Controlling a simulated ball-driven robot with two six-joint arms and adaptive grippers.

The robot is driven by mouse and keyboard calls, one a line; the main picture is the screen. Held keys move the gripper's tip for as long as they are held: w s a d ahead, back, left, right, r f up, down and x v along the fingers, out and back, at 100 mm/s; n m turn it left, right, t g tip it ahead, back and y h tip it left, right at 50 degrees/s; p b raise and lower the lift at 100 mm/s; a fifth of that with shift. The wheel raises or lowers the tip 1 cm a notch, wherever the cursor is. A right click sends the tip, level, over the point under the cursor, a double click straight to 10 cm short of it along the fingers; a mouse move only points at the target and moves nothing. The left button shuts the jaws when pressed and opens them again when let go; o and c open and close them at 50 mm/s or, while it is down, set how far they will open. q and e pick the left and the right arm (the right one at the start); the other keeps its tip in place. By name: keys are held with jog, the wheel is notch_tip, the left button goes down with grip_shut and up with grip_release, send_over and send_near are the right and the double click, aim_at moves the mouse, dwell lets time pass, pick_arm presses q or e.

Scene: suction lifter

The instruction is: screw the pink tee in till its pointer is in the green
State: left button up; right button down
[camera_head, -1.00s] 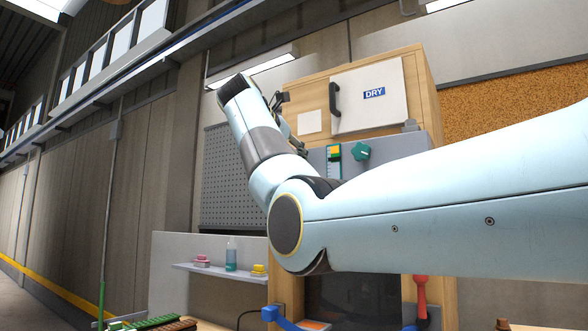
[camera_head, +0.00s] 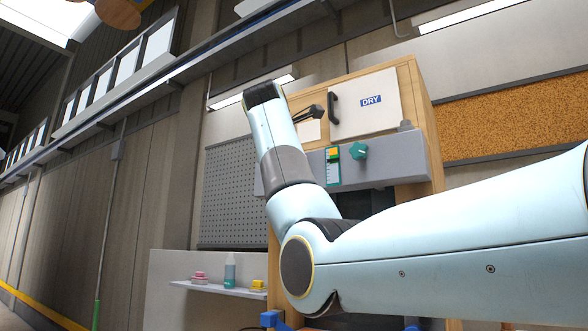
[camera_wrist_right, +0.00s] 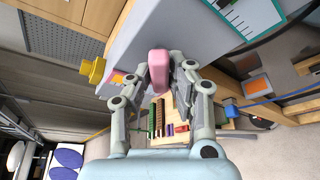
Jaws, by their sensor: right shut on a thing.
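My right gripper (camera_wrist_right: 160,72) is shut on the pink tee (camera_wrist_right: 158,58) in the right wrist view. The tee is a rounded pink block between the fingertips, in front of the grey panel (camera_wrist_right: 185,28); I cannot tell whether it touches the panel. Its pointer and any green mark for it are not discernible. The panel (camera_head: 410,160) shows beneath the cabinet. My left gripper is not in view.
A yellow knob (camera_wrist_right: 92,70) stands left of the tee in the wrist view. The cabinet door (camera_head: 366,100) reads DRY.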

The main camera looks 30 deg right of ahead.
jog(key=shift+f+m, duration=0.1)
jog(key=shift+m, duration=0.2)
dwell(0.4)
jog(key=c, duration=1.2)
grip_release()
jog(key=shift+c, duration=0.2)
jog(key=v, duration=1.2)
jog(key=shift+f, duration=0.15)
